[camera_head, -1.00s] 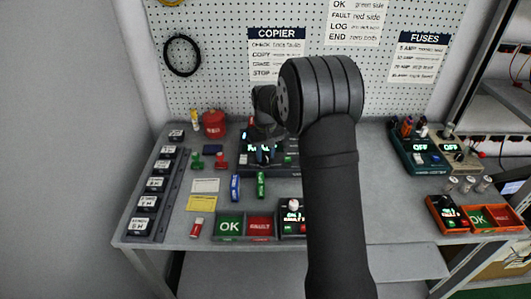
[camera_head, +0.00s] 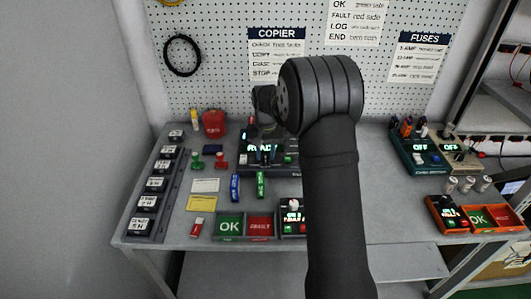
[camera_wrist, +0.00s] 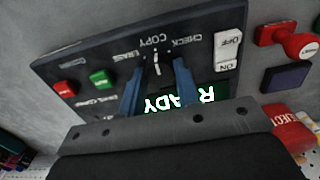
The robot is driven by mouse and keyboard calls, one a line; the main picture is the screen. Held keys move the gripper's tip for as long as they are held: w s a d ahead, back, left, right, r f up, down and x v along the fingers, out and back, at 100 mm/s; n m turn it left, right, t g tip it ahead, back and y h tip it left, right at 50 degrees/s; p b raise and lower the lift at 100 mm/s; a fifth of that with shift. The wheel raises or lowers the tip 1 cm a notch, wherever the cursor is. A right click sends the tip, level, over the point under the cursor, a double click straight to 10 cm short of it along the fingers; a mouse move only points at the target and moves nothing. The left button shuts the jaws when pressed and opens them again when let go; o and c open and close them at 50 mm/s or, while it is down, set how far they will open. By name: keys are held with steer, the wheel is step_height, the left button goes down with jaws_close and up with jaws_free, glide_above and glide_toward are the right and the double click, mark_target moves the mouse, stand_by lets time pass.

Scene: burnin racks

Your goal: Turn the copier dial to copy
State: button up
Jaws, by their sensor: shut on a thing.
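The copier (camera_head: 290,170) is a dark panel at the back middle of the bench, partly hidden by my arm in the head view. In the wrist view the copier panel (camera_wrist: 75,65) shows CHECK, COPY and ERASE labels around the dial (camera_wrist: 157,66). The dial's white mark points roughly at COPY. My gripper (camera_wrist: 158,80) has one blue finger on each side of the dial and is shut on it. The lit display (camera_wrist: 180,101) reads READY, upside down in the wrist view and partly behind the fingers. In the head view my gripper (camera_head: 265,155) is over the copier.
Wrist view: an ON/OFF switch (camera_wrist: 228,49), a green button (camera_wrist: 103,79) and a red button (camera_wrist: 64,89) sit on the panel. Head view: a blue battery-like piece (camera_head: 235,187) and a green one (camera_head: 260,184) lie in front, with OK (camera_head: 230,226) and FAULT (camera_head: 260,226) trays nearer.

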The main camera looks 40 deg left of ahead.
mark_target(265, 155)
steer(key=o, duration=1)
step_height(265, 155, up, 18)
steer(key=shift+f, duration=0.25)
step_height(265, 155, down, 18)
steer(key=shift+r, duration=0.25)
stand_by(0.5)
